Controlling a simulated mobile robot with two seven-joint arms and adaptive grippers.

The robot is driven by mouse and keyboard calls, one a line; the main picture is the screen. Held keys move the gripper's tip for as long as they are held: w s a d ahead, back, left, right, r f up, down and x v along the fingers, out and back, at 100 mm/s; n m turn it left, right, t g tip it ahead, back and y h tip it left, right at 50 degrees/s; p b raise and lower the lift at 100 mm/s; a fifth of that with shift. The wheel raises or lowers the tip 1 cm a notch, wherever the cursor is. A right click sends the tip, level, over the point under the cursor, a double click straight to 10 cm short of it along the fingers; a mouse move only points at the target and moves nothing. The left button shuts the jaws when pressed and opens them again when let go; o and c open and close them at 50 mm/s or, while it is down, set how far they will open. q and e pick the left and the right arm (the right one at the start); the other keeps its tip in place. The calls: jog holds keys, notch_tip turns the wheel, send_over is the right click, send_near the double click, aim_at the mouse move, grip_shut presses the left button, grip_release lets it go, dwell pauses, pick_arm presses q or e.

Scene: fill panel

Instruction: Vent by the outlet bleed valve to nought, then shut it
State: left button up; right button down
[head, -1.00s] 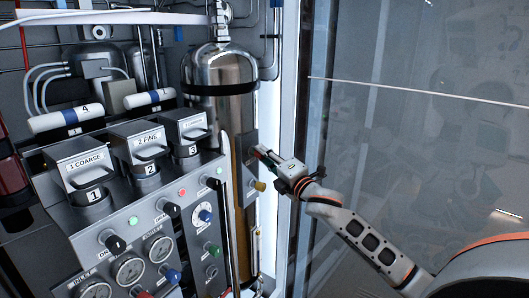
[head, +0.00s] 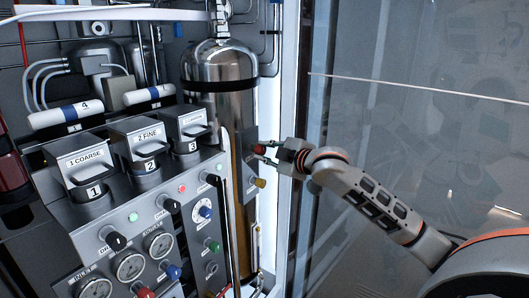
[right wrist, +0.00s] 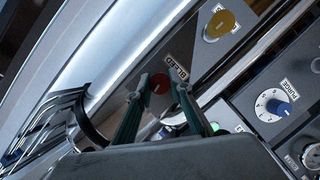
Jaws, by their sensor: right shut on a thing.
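The red bleed knob (head: 260,150) sits on the narrow side panel, right of the big steel cylinder. In the right wrist view the knob (right wrist: 158,84) shows beside the label BLEED. My right gripper (head: 263,152) is shut on it, with one green finger on each side; the fingers (right wrist: 157,86) also show in the right wrist view. The exact finger contact is hard to make out. My left gripper is not in view. No gauge reading is legible.
A yellow knob (head: 260,183) is just below the bleed knob. The control panel with gauges (head: 130,266), coloured knobs and the purge dial (head: 203,211) stands to the left. A tall steel cylinder (head: 218,72) stands behind. A glass pane (head: 420,130) is on the right.

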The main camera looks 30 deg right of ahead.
jog(key=shift+m+g+y, duration=0.4)
jog(key=shift+m, duration=0.4)
jog(key=c, duration=1.8)
grip_release()
jog(key=shift+v, duration=6)
jog(key=shift+d, duration=0.1)
